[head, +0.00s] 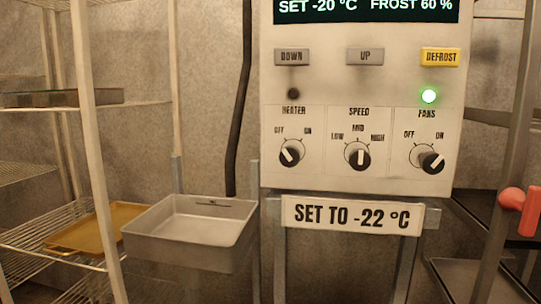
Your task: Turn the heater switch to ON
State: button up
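The heater switch (290,153) is a round black knob with a white pointer line, low on the left of a pale control panel (315,178). Its pointer tilts to the upper left, toward the OFF label; the ON label is at its upper right. The lamp (293,94) above it is dark. My gripper is not in view, and nothing touches the switch.
The speed knob (358,156) points to MID, and the fans knob (430,159) points toward ON. A green lamp (428,96) glows below the DEFROST button (440,57). A metal tray (185,258) juts out at lower left. A coral-red piece (528,213) is at right.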

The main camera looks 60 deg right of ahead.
aim_at(289, 157)
jog(key=i, duration=0.25)
jog(key=z, duration=3.2)
jog(key=k, duration=1.25)
jog(key=u, duration=1.35)
jog(key=i, duration=0.5)
